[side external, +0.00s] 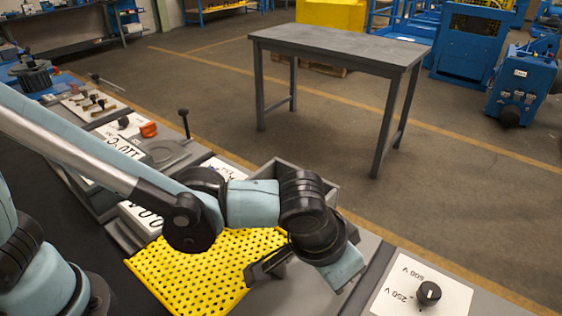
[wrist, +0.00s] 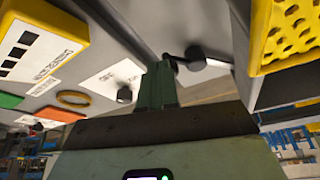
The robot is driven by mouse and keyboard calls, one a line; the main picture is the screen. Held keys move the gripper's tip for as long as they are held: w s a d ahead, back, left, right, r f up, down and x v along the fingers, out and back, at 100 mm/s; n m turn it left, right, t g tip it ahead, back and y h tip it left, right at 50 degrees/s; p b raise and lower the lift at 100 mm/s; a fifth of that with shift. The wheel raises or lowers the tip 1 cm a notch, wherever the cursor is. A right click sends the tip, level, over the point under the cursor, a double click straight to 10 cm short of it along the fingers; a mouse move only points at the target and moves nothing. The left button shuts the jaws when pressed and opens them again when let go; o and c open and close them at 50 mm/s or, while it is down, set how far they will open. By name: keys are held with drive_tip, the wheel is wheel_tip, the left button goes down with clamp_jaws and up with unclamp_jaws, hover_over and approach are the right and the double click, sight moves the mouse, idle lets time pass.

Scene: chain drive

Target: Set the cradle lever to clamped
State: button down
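An upright lever with a black ball knob (side external: 183,112) stands beside a round grey cradle-like part (side external: 168,153) in the side view. I take it for the cradle lever; its markings are not readable. My gripper (side external: 268,264) is well to its right, low over the front bench beside the yellow perforated mat. Its fingers are partly hidden by my wrist. In the wrist view my gripper (wrist: 158,86) shows as a greenish upright piece, and its opening is unclear. Behind it is a black handle (wrist: 192,58), which I cannot match with certainty to the lever.
The yellow perforated mat (side external: 190,268) lies under my arm; a grey bin (side external: 290,172) stands behind. A black rotary knob (side external: 428,293) sits on a white voltage plate at right. An orange part (side external: 148,130) lies near the lever. A grey table (side external: 335,48) stands apart.

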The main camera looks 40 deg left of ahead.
drive_tip(key=d+n, duration=0.1)
drive_tip(key=w+n+y, duration=0.1)
drive_tip(key=shift+d+n, duration=0.35)
drive_tip(key=shift+n, duration=0.05)
drive_tip(key=shift+w+d+n+y, duration=0.5)
drive_tip(key=shift+w+d+n, duration=0.4)
drive_tip(key=shift+w+n, duration=0.25)
drive_tip(key=shift+w+d, duration=0.15)
drive_tip(key=s+d+r, duration=0.1)
drive_tip(key=s+r, duration=0.6)
drive_tip(key=r, duration=0.2)
drive_tip(key=shift+s+d+r, duration=0.15)
drive_tip(key=shift+s+d, duration=0.1)
drive_tip(key=shift+d, duration=0.15)
